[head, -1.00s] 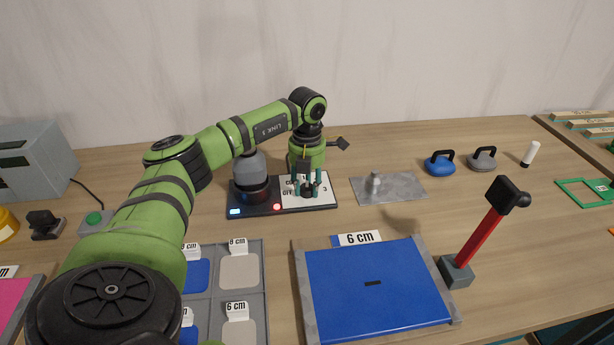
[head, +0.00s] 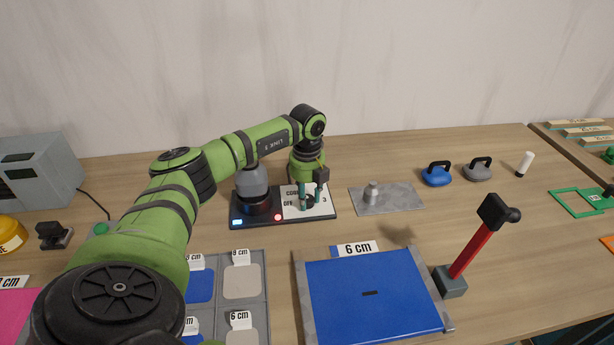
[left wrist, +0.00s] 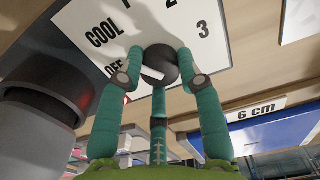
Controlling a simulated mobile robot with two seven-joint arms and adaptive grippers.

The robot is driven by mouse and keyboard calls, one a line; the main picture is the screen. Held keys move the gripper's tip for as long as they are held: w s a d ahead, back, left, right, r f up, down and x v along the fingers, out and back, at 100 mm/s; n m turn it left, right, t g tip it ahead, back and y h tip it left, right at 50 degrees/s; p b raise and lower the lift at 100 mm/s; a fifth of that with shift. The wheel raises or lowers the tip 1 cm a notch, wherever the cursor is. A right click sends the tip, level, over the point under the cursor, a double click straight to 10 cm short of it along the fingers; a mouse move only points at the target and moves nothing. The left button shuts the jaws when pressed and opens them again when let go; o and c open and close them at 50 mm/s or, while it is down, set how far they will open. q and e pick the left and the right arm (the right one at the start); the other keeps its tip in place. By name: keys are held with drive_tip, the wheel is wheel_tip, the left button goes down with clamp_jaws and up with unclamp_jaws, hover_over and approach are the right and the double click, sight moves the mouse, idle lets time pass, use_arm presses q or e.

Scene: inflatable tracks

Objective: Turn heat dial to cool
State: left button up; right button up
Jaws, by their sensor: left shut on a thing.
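The heat dial (left wrist: 165,60) is a dark round knob with a white mark, on a white panel (left wrist: 85,28). The panel is printed COOL, OFF and several numbers. In the left wrist view the white mark sits at the dial's lower left, on the side of OFF. My left gripper (head: 312,202) is shut on the dial, its teal fingers around the knob's sides. It also shows in the left wrist view (left wrist: 160,68). In the head view the fingers partly hide the dial and lettering. My right gripper is not in view.
A dark base (head: 262,219) with a blue display and red light carries a grey cylindrical device (head: 252,182) left of the panel. A metal plate (head: 402,197) lies to the right. A blue 6 cm board (head: 375,295) and a red lever (head: 472,250) are in front.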

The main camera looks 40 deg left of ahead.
sight(308, 198)
use_arm(q)
drive_tip(key=shift+f+n, duration=0.1)
drive_tip(key=shift+n, duration=0.3)
drive_tip(key=o, duration=1.2)
drive_tip(key=shift+c, duration=0.2)
wheel_tip(308, 198, up, 12)
